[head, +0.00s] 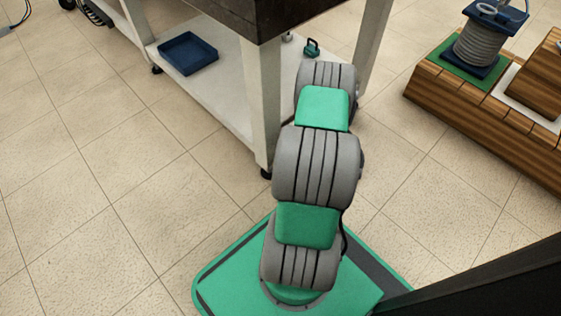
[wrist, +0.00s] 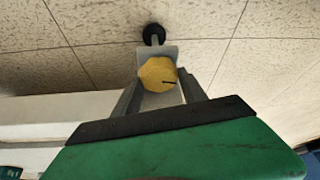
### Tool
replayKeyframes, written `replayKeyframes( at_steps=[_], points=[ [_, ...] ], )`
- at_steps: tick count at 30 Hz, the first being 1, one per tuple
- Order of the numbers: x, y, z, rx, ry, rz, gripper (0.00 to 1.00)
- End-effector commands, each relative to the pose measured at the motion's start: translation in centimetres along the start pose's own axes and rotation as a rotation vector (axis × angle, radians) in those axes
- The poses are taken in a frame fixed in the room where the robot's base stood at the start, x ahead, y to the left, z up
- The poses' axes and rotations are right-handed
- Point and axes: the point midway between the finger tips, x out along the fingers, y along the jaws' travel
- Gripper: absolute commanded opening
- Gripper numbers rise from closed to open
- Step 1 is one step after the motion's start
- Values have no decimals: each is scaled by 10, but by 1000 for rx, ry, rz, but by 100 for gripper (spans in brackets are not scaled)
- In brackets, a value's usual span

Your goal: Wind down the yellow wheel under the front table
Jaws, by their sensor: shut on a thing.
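The yellow wheel (wrist: 156,72) shows in the middle of the wrist view, with a short dark mark on its face pointing right. My gripper (wrist: 158,84) is shut on it, one grey finger on each side. Behind the wheel are a grey bracket and a stem ending in a round black foot (wrist: 153,34) against the floor tiles. In the head view, the front table (head: 262,100) has a dark top, pale legs and a low shelf. My arm reaches to the right of its near leg. The gripper and wheel are hidden there.
A blue tray (head: 188,53) and a small green object (head: 312,47) are on or near the low shelf (head: 215,85). At the right, a wooden platform (head: 480,120) bears a grey coil (head: 484,42). The tiled floor at the left is clear.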

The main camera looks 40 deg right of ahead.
Motion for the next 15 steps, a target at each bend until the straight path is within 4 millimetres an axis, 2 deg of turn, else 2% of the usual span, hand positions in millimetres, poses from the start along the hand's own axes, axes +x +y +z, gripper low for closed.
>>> replayKeyframes(
  at_steps=[1, 8, 11, 15],
  points=[
    [0, 0, 0, 0, 0, 0, 29],
    [0, 0, 0, 1, 0, 0, 10],
    [-1, 0, 0, 9, -1, 3, 9],
    [-4, -2, -2, 117, -2, 48, 9]
  ],
)
